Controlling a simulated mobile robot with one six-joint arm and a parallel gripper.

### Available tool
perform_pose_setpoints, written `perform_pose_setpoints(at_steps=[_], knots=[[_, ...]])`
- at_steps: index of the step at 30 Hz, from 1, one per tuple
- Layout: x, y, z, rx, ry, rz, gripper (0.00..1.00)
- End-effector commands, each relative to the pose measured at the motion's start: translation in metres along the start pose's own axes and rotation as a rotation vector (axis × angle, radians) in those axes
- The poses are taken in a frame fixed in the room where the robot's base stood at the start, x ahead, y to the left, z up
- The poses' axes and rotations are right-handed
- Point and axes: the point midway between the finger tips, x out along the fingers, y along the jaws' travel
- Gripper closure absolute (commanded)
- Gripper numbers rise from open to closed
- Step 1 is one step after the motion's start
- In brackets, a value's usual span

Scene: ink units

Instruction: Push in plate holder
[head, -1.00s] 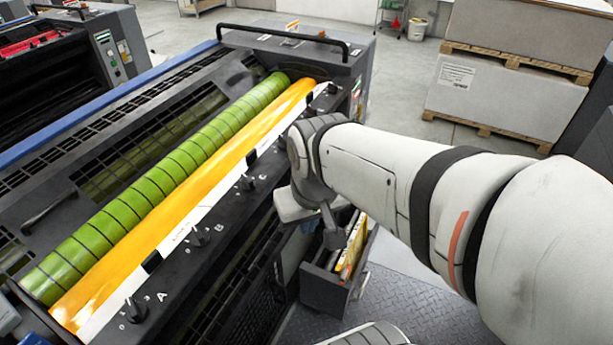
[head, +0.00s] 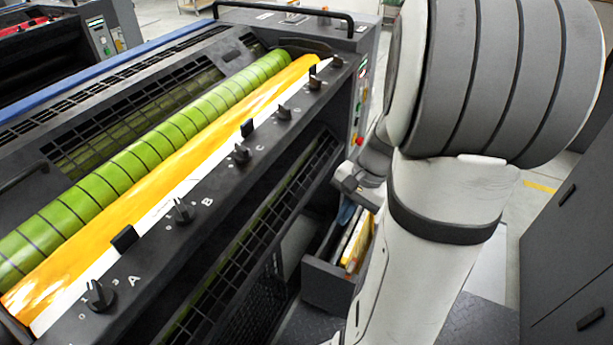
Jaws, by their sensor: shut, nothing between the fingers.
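The plate holder (head: 327,288) is a dark open-topped box that sticks out from the press's side, low down. Yellow-edged plates (head: 358,242) and something blue stand in it. My gripper (head: 348,190) is small and partly hidden behind my own arm, above the back part of the holder near the press's side. It looks shut and empty. I cannot tell whether it touches the holder. My arm also hides the holder's right side.
The press (head: 215,190) fills the left, with a green roller, a yellow-orange sheet and a row of black knobs (head: 241,154). A dark cabinet (head: 570,250) stands at the right. Open floor lies between them.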

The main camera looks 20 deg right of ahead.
Motion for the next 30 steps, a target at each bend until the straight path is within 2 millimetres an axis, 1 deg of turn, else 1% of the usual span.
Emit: perform_pose_setpoints(at_steps=[1,2,3,5,6,8,9,10,12,15,18,21,23,26,30], knots=[[0.036,0.022,-0.03,0.142,-0.041,-0.038,1.0],[0.047,0.032,-0.043,0.219,-0.061,-0.063,1.0],[0.063,0.046,-0.061,0.322,-0.088,-0.098,1.0],[0.086,0.069,-0.086,0.474,-0.129,-0.152,1.0],[0.102,0.085,-0.102,0.573,-0.156,-0.189,1.0],[0.123,0.109,-0.123,0.711,-0.191,-0.244,1.0],[0.137,0.124,-0.136,0.796,-0.214,-0.28,1.0],[0.146,0.136,-0.144,0.854,-0.229,-0.305,1.0],[0.165,0.159,-0.16,0.974,-0.261,-0.359,1.0],[0.184,0.185,-0.174,1.097,-0.295,-0.418,1.0],[0.194,0.199,-0.182,1.166,-0.313,-0.453,1.0],[0.2,0.203,-0.185,1.194,-0.322,-0.467,1.0],[0.205,0.201,-0.185,1.197,-0.322,-0.468,1.0],[0.218,0.193,-0.185,1.194,-0.323,-0.466,1.0],[0.245,0.178,-0.185,1.192,-0.324,-0.464,1.0]])
